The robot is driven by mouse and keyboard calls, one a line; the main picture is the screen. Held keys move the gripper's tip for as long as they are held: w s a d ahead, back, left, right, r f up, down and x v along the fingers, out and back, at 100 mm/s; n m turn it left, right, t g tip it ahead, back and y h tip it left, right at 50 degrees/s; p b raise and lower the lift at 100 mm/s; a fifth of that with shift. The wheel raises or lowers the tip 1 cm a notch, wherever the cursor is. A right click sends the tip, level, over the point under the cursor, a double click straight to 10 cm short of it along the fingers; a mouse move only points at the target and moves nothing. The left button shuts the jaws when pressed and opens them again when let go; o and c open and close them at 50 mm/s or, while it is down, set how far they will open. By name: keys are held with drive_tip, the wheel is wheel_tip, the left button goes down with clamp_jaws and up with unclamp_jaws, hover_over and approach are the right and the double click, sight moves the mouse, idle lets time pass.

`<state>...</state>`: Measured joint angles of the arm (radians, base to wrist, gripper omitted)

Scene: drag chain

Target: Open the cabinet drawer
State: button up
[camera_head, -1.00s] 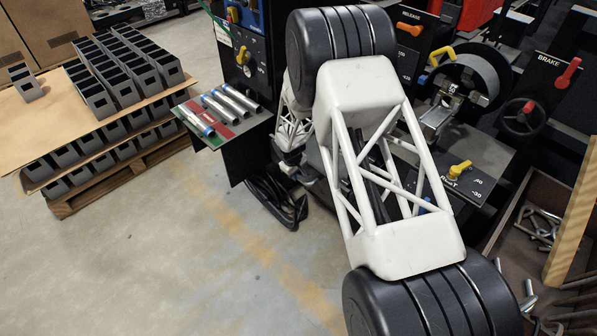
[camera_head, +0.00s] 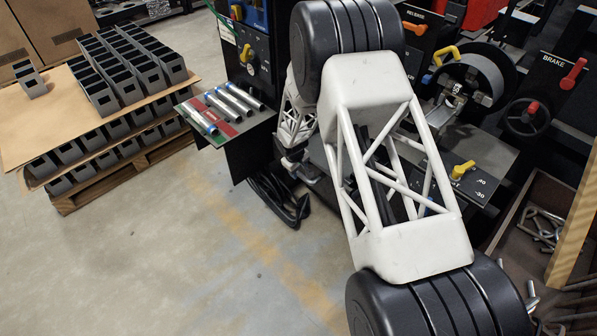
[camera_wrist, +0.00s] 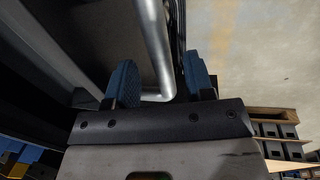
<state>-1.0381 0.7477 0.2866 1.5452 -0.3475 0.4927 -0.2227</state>
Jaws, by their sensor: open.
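In the wrist view, my gripper (camera_wrist: 158,64) shows two blue fingers, open and spread apart. A bent silver metal bar (camera_wrist: 152,38), which looks like the drawer handle, passes between the fingers, nearer the right one. I cannot tell whether either finger touches it. A dark flat panel (camera_wrist: 92,32), perhaps the cabinet or drawer front, lies to the left of the bar. I cannot make out how far the drawer is open. In the head view, my arm covers most of the area around the gripper.
A side shelf with several metal tubes (camera_head: 222,108) stands left of my arm. A pallet of grey boxes (camera_head: 125,75) is at the far left. Black cables (camera_head: 280,197) lie on the floor. A bin of metal parts (camera_head: 540,228) is at the right. The floor at front left is clear.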

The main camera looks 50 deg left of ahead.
wheel_tip(320, 180, up, 6)
drive_tip(key=s, duration=0.1)
drive_tip(key=shift+r, duration=0.15)
drive_tip(key=shift+s, duration=0.1)
idle(0.8)
